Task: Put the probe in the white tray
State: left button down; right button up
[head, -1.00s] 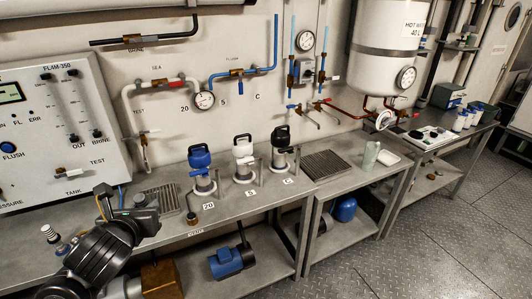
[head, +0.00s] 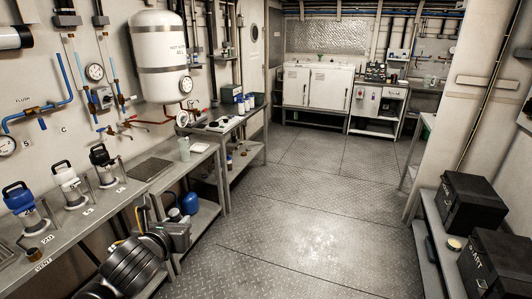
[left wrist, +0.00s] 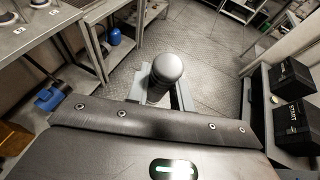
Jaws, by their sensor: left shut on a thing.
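The white tray (head: 201,147) lies on the bench beyond the drain grate, next to a pale green cup (head: 184,148). My left gripper (head: 180,233) is in front of the bench, lower left in the head view, well short of the tray. In the left wrist view, my left gripper (left wrist: 160,98) is shut on a grey cylinder with a domed end (left wrist: 167,68), which appears to be the probe. Its lower part is hidden by my wrist. In the head view the held thing cannot be made out clearly. My right gripper is not in view.
Blue (head: 20,198), white (head: 66,180) and black-topped (head: 102,160) canisters stand along the bench. A dark drain grate (head: 150,168) lies between them and the cup. Black cases (head: 474,203) sit on a right-hand shelf. The middle floor (head: 290,200) is clear.

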aim_at(198, 149)
jog(key=z, duration=0.7)
jog(key=i, duration=4)
jog(key=u, duration=0.45)
jog(key=i, duration=1.35)
jog(key=u, duration=0.85)
